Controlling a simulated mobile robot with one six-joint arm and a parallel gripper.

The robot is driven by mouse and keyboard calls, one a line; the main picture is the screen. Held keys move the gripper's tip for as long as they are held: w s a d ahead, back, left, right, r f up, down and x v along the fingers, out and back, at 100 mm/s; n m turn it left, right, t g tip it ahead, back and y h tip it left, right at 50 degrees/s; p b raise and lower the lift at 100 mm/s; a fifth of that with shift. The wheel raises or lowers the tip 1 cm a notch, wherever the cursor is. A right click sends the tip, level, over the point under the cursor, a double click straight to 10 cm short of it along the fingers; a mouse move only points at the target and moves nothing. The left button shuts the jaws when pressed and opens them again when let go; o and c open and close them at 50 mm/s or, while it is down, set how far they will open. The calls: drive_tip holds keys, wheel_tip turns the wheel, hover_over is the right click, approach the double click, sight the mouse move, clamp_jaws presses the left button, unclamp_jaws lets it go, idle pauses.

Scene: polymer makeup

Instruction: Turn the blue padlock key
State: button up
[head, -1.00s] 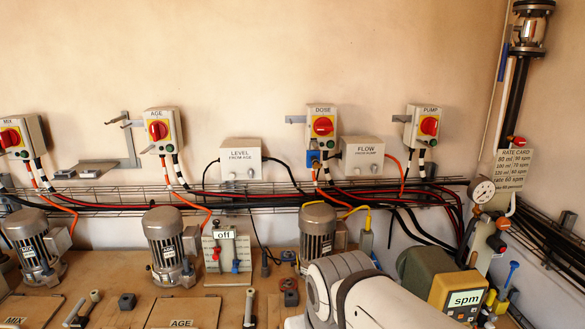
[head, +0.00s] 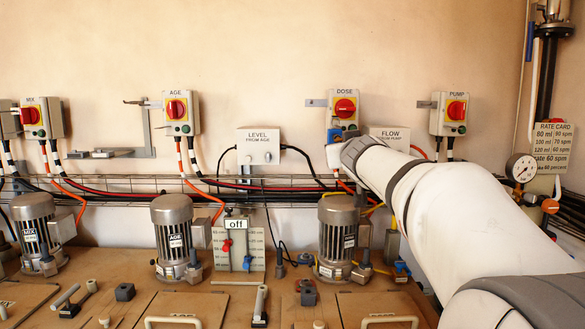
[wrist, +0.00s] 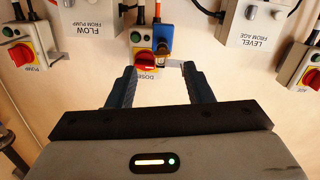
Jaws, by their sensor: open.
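The blue padlock (head: 335,134) hangs at the lower edge of the DOSE switch box (head: 344,104), partly hidden by my arm in the head view. In the wrist view, which is upside down, the blue padlock (wrist: 163,38) is beside the red DOSE knob (wrist: 145,61). A small brownish part, perhaps the key, shows at the padlock's end; its turn angle is too small to tell. My gripper (wrist: 159,71) is open and empty, its two dark fingers either side of the DOSE switch and padlock in the picture. I see no contact. My arm hides the gripper in the head view.
The FLOW box (head: 389,137) is close to the right of the padlock, and the LEVEL box (head: 258,147) is to the left. Cables and a wire tray (head: 200,190) run along the wall below. Motors (head: 338,240) stand on the bench beneath.

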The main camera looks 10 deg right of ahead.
sight(340, 140)
drive_tip(key=shift+t, duration=0.3)
drive_tip(key=x, duration=0.8)
drive_tip(key=shift+w+r+p, duration=0.3)
drive_tip(key=shift+w+r, duration=0.05)
drive_tip(key=shift+w, duration=0.05)
drive_tip(key=shift+a, duration=0.1)
drive_tip(key=c, duration=1)
